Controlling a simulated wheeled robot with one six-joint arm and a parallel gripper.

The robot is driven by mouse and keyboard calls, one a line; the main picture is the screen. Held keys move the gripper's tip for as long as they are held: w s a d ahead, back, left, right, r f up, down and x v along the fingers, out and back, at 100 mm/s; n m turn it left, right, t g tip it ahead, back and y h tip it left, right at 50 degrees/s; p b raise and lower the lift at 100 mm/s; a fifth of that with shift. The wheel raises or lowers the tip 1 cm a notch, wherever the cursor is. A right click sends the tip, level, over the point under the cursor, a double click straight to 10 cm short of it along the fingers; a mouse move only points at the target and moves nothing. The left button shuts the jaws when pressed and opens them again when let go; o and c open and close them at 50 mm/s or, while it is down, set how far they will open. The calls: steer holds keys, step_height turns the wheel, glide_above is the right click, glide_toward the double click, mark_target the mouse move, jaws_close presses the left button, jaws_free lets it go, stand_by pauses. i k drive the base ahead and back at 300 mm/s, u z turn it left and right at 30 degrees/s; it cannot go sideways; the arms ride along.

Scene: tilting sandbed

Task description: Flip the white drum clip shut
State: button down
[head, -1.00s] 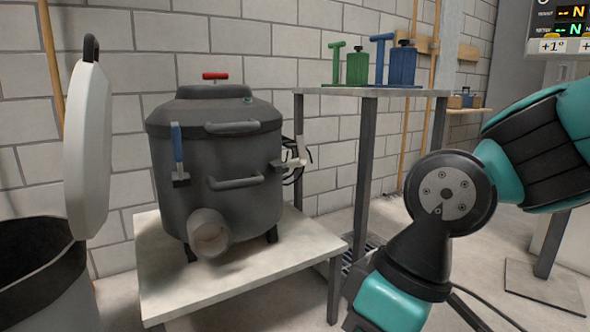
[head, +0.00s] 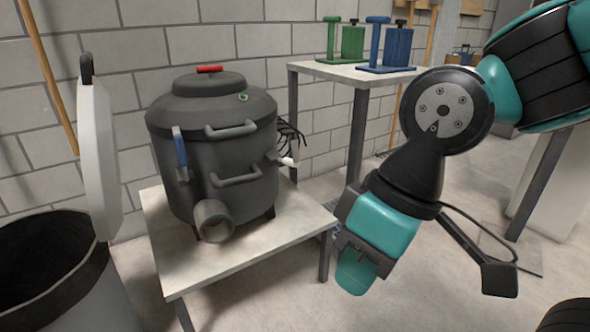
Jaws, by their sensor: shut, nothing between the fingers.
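The grey drum (head: 222,150) stands on a low pale table. The white clip (head: 287,161) is small and sits on the drum's right side. It sticks outward there, apart from the wall, partly hidden by the drum's curve. A blue-handled clip (head: 180,150) stands upright against the drum's left front. My gripper (head: 355,279) hangs at the lower middle, to the right of and below the white clip, beyond the table's right corner. It appears shut and empty, with a clear gap to the drum. Its fingertips are seen only roughly.
The low table (head: 255,248) has bare room in front of the drum. A higher shelf (head: 345,72) behind holds green and blue devices. An open bin (head: 62,285) with its pale lid (head: 100,160) raised stands at left. Dark wires (head: 290,132) hang behind the drum.

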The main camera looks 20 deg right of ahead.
mark_target(295, 161)
steer(key=u, duration=2.2)
steer(key=k, duration=0.9)
steer(key=z, duration=1.8)
